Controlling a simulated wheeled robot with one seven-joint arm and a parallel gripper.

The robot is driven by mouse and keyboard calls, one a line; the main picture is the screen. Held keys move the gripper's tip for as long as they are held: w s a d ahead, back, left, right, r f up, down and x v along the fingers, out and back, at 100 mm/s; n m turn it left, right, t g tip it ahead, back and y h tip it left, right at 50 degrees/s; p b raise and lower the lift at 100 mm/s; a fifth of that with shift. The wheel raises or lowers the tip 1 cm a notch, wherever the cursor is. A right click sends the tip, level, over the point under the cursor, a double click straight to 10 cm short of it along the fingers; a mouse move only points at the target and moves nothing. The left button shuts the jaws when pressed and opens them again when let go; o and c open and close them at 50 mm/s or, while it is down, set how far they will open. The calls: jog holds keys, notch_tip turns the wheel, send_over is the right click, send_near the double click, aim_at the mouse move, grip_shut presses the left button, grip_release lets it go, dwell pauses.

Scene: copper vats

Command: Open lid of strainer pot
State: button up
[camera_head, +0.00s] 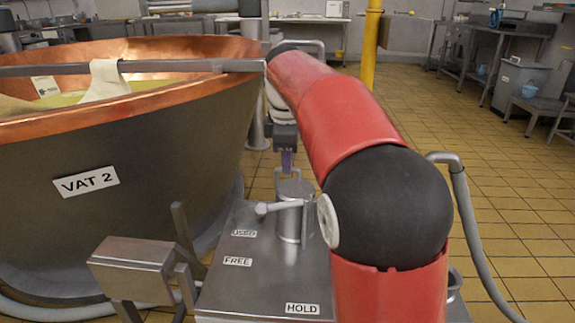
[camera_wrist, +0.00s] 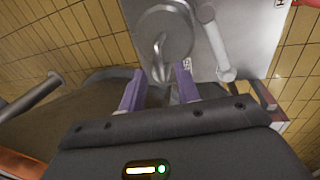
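The strainer pot (camera_head: 294,222) is a grey metal cylinder with a long side handle (camera_head: 278,207) pointing left. It stands upright on the metal cart top. Its lid (camera_head: 296,188) is on and looks shut. In the wrist view the round lid (camera_wrist: 176,25) carries a bent metal loop handle (camera_wrist: 158,48). My gripper (camera_head: 287,170) points down just above the lid. In the wrist view its two purple fingers (camera_wrist: 159,68) are apart, with the lower end of the loop near the gap between their tips. I cannot tell whether they touch it.
A large copper-rimmed vat (camera_head: 130,130) labelled VAT 2 stands close on the left. The cart top (camera_head: 243,275) bears labels USED, FREE and HOLD. A metal box (camera_head: 132,262) is at its left edge.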

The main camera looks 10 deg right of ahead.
jog(key=shift+w+f, duration=0.1)
jog(key=shift+f, duration=0.55)
grip_shut()
jog(key=shift+d, duration=0.1)
